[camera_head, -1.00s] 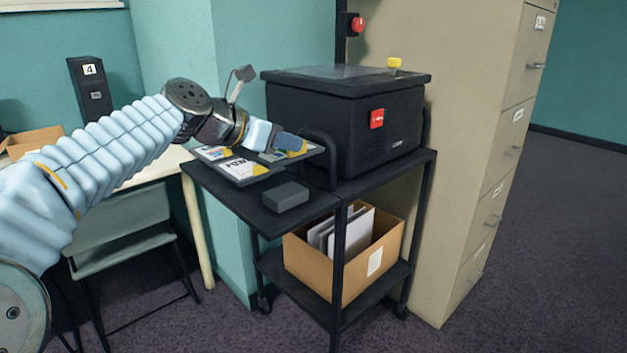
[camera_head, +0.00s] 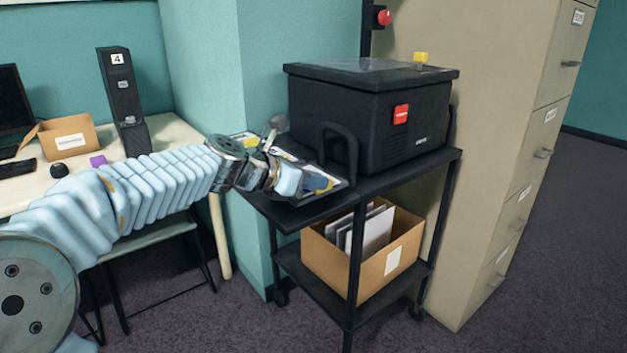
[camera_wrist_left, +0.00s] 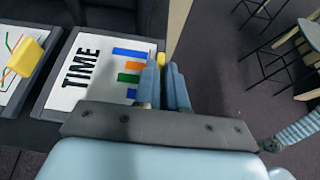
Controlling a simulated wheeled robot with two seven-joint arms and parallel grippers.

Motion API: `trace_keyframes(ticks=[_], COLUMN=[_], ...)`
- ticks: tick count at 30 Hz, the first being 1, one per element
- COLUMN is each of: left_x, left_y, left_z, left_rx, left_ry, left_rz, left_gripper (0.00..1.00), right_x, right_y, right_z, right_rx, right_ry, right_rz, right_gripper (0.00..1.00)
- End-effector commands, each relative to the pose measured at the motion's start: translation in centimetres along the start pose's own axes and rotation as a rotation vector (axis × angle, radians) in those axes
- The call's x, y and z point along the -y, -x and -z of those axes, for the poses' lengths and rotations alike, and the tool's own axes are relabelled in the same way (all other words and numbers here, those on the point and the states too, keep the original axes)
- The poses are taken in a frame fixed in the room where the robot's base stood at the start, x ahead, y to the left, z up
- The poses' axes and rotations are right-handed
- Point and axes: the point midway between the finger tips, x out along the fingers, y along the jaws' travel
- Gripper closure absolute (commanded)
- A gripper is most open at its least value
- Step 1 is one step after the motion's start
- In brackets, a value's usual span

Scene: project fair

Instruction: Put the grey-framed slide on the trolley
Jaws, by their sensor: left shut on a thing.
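My left gripper (camera_head: 318,184) is shut on the yellow tab of the grey-framed slide (camera_wrist_left: 88,65). The slide has a white sheet with the word TIME and coloured bars. In the head view the arm and gripper cover most of this slide (camera_head: 340,186). It lies flat at or just above the black trolley's (camera_head: 296,218) top, left of the projector; I cannot tell whether it touches. A second slide with a line graph and yellow tab (camera_wrist_left: 24,58) lies beside it in the wrist view. My right gripper is not in view.
A black projector (camera_head: 345,120) with a looped handle stands on the trolley. A cardboard box (camera_head: 328,263) of papers sits on the lower shelf. A beige filing cabinet (camera_head: 480,180) stands right, a desk (camera_head: 185,133) left. The trolley's front-left corner is bare.

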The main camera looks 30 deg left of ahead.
Motion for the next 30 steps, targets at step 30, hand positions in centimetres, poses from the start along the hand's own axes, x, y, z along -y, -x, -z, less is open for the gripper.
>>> trace_keyframes(ticks=[30], left_x=[0.0], left_y=[7.5], left_z=[-0.1], left_rx=[0.002], left_ry=[-0.001], left_rz=[-0.003], left_gripper=[0.64], right_x=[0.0], right_y=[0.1], right_z=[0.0], right_rx=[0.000], right_ry=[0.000], right_rz=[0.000], right_gripper=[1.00])
